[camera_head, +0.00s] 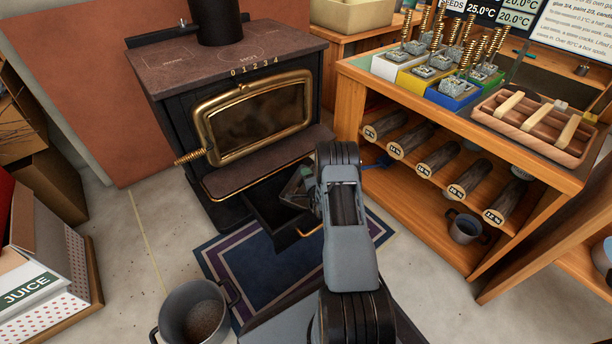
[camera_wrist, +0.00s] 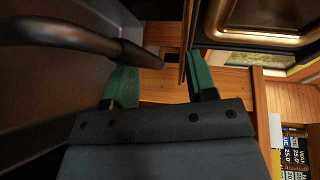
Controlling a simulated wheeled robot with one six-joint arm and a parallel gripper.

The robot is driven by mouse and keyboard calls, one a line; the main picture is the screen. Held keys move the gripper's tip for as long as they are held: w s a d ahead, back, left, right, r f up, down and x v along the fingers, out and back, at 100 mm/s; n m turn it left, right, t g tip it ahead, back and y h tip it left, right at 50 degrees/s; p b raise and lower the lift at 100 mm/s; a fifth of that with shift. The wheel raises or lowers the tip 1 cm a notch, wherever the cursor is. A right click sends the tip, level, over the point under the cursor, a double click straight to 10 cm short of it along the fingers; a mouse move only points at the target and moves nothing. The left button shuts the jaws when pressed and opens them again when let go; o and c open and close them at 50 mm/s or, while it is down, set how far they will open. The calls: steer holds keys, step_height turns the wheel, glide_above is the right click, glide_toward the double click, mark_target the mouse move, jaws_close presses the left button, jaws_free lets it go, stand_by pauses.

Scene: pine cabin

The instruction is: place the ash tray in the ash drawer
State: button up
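The ash drawer (camera_head: 268,212) is pulled out below the black stove, with a brass handle (camera_head: 311,231) at its front. My gripper (camera_head: 298,187) is low over the right part of the drawer, partly hidden by my arm. In the wrist view its green fingers (camera_wrist: 164,86) stand apart. A dark curved bar (camera_wrist: 75,38) reaches from the left to between the fingers; I see no clear grip on it. A dark grey panel (camera_wrist: 40,95) fills the left side. I cannot tell whether the bar or panel belongs to the ash tray, which I cannot clearly identify in the head view.
The stove (camera_head: 240,90) has a closed brass-framed glass door. A grey bucket (camera_head: 196,312) with dark contents stands at the bottom left of a blue mat (camera_head: 245,270). A wooden shelf unit (camera_head: 425,220) with logs stands close on the right.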

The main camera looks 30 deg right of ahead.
steer(key=p+v, duration=0.4)
steer(key=v, duration=0.6)
steer(key=w+a+r+n+y, duration=0.45)
steer(key=a+r+y, duration=0.45)
steer(key=a+r, duration=0.25)
steer(key=s+a+r+n+g+y, duration=0.3)
steer(key=s+a+r+n+g, duration=0.15)
steer(key=a+r, duration=0.2)
steer(key=s+a+r+n+g+y, duration=0.35)
steer(key=a+r+g, duration=0.25)
steer(key=a, duration=0.2)
steer(key=s+a+r+n+g+h, duration=0.3)
steer(key=s+n+g, duration=0.15)
steer(key=s, duration=0.35)
steer(key=s+d+r+n+t+h, duration=0.1)
steer(key=s+d+r+h, duration=0.3)
steer(key=s+d+h, duration=0.3)
steer(key=shift+s+r+n+t+h, duration=0.3)
steer(key=shift+s+n+t+h, duration=0.1)
steer(key=shift+h, duration=0.85)
steer(key=shift+r, duration=0.1)
